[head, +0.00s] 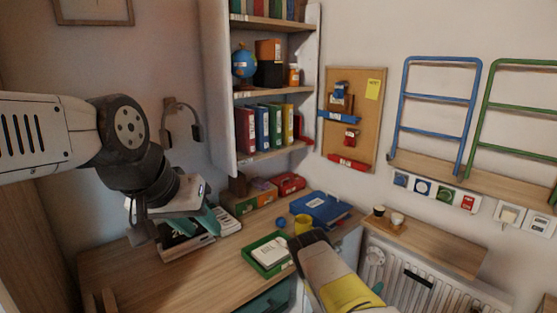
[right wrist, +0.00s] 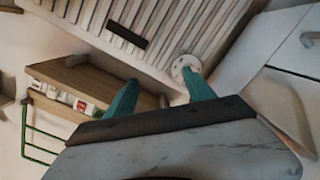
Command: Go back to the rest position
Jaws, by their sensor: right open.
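My left gripper (head: 187,222) hangs at the left of the head view, over the back left of the wooden desk (head: 120,275). Teal finger parts show below its wrist, but the gap between them is unclear. My right arm comes in at the bottom centre of the head view, with a yellow section. In the right wrist view my right gripper (right wrist: 160,92) has its two teal fingers wide apart with nothing between them. Behind them are the white radiator (right wrist: 125,25) and a wooden shelf (right wrist: 90,90).
A green tray (head: 247,257) with a white item, a yellow cup (head: 303,225) and a blue binder (head: 320,207) are on the desk. The radiator (head: 425,270) is at the right under a wooden ledge (head: 440,251). A bookshelf (head: 222,90) stands behind. The desk's front left is clear.

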